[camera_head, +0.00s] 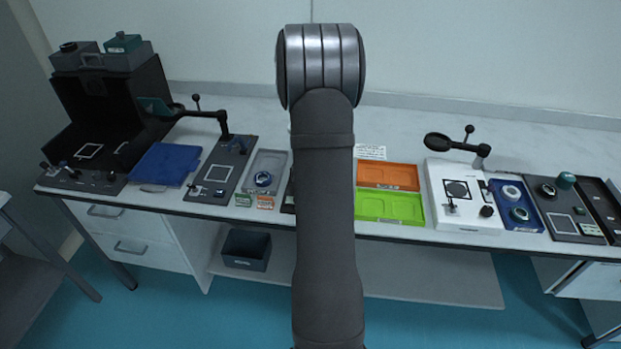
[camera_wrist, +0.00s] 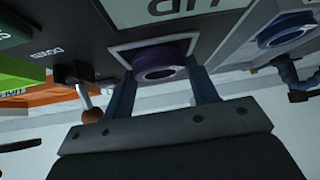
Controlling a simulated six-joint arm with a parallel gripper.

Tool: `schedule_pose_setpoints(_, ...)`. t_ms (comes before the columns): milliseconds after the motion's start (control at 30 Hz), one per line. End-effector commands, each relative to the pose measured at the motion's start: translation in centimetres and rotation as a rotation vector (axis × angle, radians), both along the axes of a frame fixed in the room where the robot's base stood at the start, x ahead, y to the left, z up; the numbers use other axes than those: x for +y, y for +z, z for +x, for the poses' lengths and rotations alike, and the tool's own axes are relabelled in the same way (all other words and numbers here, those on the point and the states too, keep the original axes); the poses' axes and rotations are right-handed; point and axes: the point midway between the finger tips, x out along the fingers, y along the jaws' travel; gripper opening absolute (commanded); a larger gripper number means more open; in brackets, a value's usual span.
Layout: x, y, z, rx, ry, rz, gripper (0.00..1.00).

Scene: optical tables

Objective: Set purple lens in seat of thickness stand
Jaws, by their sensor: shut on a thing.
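The purple lens (camera_wrist: 160,62) is between the two fingers of my gripper (camera_wrist: 162,82) in the wrist view. My gripper is shut on it. The lens is at the white square outline (camera_wrist: 204,38) on a dark panel, which looks like the thickness stand (camera_wrist: 90,35). I cannot tell whether the lens rests in the seat or is just above it. In the head view my arm hides my gripper, the purple lens and most of that stand; a dark sliver (camera_head: 288,201) shows at the arm's left.
A grey tray with a blue-ringed lens (camera_head: 262,179) lies left of my arm. Orange (camera_head: 388,176) and green (camera_head: 390,207) trays lie to its right. A knobbed lever (camera_wrist: 88,105) stands close to my left finger in the wrist view. A white station (camera_head: 465,212) is farther right.

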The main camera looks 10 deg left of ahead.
Motion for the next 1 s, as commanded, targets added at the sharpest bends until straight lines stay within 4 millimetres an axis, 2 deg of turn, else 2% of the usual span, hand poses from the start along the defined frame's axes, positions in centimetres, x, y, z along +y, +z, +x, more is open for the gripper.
schedule_pose_setpoints(300, 0.0, -0.7, 0.0, 0.001, 0.0, 0.0, 0.3)
schedule_pose_setpoints(333, 0.0, -0.8, 0.0, 0.002, 0.0, 0.0, 0.55)
schedule_pose_setpoints(400, 0.0, -0.8, 0.0, 0.003, 0.0, 0.0, 0.69)
schedule_pose_setpoints(433, 0.0, -0.8, 0.0, 0.003, 0.0, 0.0, 0.72)
schedule_pose_setpoints(667, 0.0, -0.4, -0.1, 0.005, -0.001, 0.0, 0.73)
schedule_pose_setpoints(1000, -0.4, 3.7, -3.1, -0.001, 0.0, 0.002, 0.75)
